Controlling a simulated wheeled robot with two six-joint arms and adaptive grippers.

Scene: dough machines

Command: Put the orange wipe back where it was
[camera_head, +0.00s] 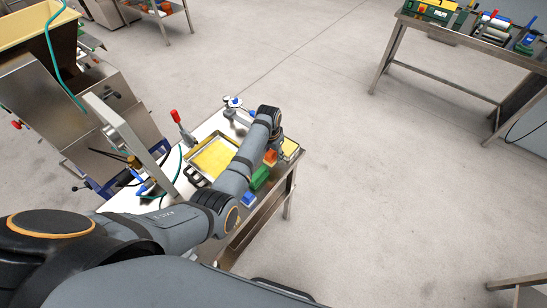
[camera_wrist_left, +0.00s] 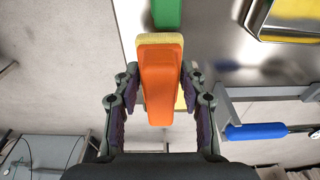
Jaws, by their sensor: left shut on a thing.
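The orange wipe (camera_wrist_left: 160,85), an orange block with a yellow pad along its far end, sits between the fingers of my left gripper (camera_wrist_left: 159,78) in the left wrist view. The gripper is shut on it. In the head view the orange wipe (camera_head: 270,157) shows at the right edge of the steel table, just below my left gripper (camera_head: 278,142). A green block (camera_head: 260,177) lies beside it along the same edge; the green block also shows in the left wrist view (camera_wrist_left: 167,13). I cannot tell whether the wipe touches the table. My right gripper is not in view.
A blue block (camera_head: 248,199) lies nearer on the table edge. A metal tray with a yellow sheet (camera_head: 212,157) stands left of my forearm. A red-handled tool (camera_head: 176,117) stands behind it. A blue roller (camera_wrist_left: 255,131) is right of the gripper. Floor lies open to the right.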

